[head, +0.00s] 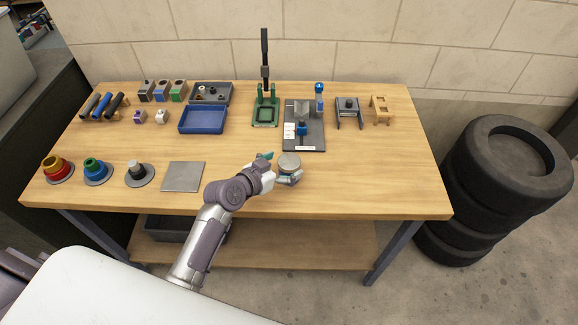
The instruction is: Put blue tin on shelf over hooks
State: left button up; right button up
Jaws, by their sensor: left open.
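A small round tin (289,161) with a dull grey-beige top stands near the front edge of the wooden workbench (340,190). I cannot make out blue on it, and its lower side is partly hidden by a finger. My left gripper (278,169) is open right beside the tin, one teal-tipped finger at its upper left and the other along its front. I cannot tell whether they touch it. No shelf over hooks is in view. My right gripper is not in view.
A grey square plate (183,177) and several stepped round pieces, such as the red and yellow one (57,168), lie left. A blue tray (203,120), green press (265,108) and dark fixture plate (305,136) stand behind. Stacked tyres (510,165) stand right. The bench's front right is clear.

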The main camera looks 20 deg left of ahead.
pick_arm(q)
jog(key=shift+x, duration=1.4)
jog(key=shift+r, duration=0.1)
jog(key=c, duration=1.6)
